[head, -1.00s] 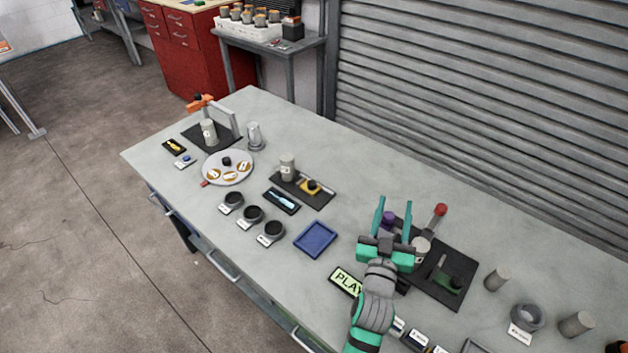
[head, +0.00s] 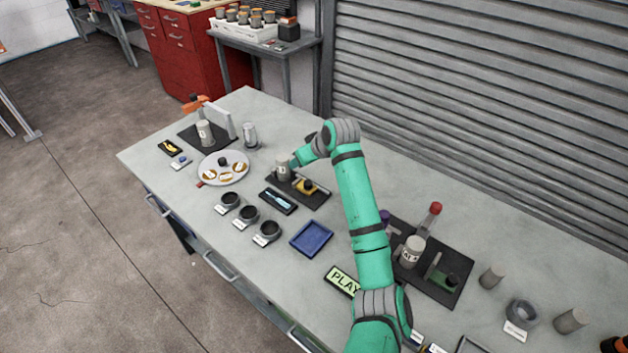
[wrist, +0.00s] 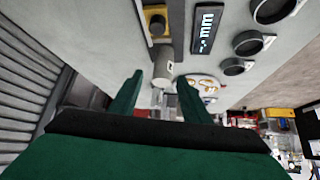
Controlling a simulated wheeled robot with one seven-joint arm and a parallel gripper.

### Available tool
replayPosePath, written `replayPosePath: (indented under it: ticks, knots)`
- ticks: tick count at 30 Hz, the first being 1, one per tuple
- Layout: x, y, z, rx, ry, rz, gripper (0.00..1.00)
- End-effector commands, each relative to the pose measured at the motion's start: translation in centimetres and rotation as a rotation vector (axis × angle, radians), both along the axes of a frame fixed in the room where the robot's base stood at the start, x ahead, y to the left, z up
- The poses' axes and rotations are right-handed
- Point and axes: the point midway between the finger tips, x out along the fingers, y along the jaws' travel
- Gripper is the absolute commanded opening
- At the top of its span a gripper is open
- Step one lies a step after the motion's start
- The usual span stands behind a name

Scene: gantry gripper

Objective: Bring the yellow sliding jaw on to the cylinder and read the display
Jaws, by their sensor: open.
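The yellow sliding jaw (head: 303,187) with its black knob sits on a dark base plate, to the right of the grey cylinder (head: 283,172). A small gap appears between them. In the wrist view the yellow jaw (wrist: 155,13) is at the top and the cylinder (wrist: 164,64) is below it. The display (head: 278,201) lies in front of the plate. In the wrist view the display (wrist: 205,25) shows light characters, with "mm" readable and the rest unclear. My gripper (wrist: 160,83) is open and empty, its fingers pointing towards the cylinder. In the head view my arm hides the fingers.
Several black round cups (head: 249,214) and a blue tray (head: 311,238) stand in front. A round white plate (head: 224,168) and another fixture with an orange clamp (head: 196,104) are at the left. A dark fixture with a red knob (head: 435,208) is right of my arm.

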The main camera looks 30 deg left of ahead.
Motion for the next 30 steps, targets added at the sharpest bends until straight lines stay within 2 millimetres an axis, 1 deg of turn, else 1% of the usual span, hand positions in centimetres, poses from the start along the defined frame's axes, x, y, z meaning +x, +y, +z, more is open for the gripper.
replayPosePath:
  ticks: [1, 3, 6, 9, 12, 14, 17, 24, 30]
  knots:
    - [0.2, -0.7, 0.3, -0.063, 0.016, 0.018, 0.43]
    - [0.1, -1.7, 0.2, -0.137, 0.045, 0.038, 0.43]
    - [0.0, -2.9, 0.3, -0.217, 0.076, 0.056, 0.43]
    - [0.0, -3.7, 0.3, -0.263, 0.094, 0.064, 0.43]
    - [-0.1, -3.9, 0.1, -0.284, 0.104, 0.068, 0.43]
    - [-0.1, -3.8, -0.3, -0.286, 0.105, 0.069, 0.43]
    - [0.1, -3.4, -1.5, -0.285, 0.106, 0.068, 0.43]
    - [0.5, -1.8, -5.4, -0.284, 0.105, 0.067, 0.43]
    - [0.8, -0.7, -8.1, -0.283, 0.104, 0.067, 0.43]
